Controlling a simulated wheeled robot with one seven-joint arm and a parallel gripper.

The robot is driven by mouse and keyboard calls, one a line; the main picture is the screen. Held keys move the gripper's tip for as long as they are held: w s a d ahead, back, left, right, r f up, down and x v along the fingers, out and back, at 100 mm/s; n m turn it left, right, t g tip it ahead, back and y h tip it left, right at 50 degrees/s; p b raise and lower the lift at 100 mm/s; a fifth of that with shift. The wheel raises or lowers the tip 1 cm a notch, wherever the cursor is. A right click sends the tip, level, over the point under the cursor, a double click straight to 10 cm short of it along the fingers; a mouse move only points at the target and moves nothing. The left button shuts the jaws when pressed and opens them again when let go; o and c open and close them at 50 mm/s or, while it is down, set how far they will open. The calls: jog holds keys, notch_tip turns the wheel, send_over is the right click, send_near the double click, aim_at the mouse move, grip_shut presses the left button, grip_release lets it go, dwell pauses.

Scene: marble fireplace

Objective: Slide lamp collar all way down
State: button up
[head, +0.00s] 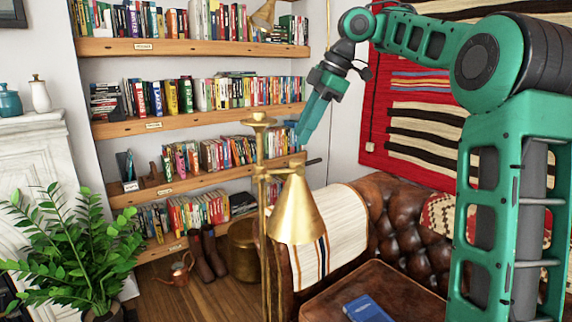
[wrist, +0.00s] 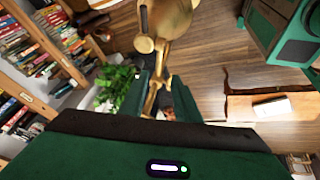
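A brass floor lamp has an upright pole (head: 266,270), a flat cap (head: 260,119) on top and a cone shade (head: 296,212) hanging to the right. The lamp collar (head: 267,172) appears to be the fitting where the shade's arm meets the pole, high on the pole. My gripper (head: 299,138) points down, just right of the pole's top and above the shade. In the wrist view my gripper (wrist: 160,98) has its fingers apart, with brass lamp parts (wrist: 155,85) showing between and beyond them. I cannot tell whether it touches the lamp.
A leather sofa (head: 390,205) with a striped throw (head: 325,230) and a blue book (head: 366,308) stands right of the lamp. Bookshelves (head: 190,124) stand behind. A leafy plant (head: 75,250) is at the left.

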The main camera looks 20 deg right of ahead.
aim_at(287, 170)
jog(key=shift+n, duration=0.3)
jog(key=shift+x, duration=5.15)
jog(key=shift+w+d, duration=0.1)
jog(key=shift+w, duration=0.05)
grip_shut()
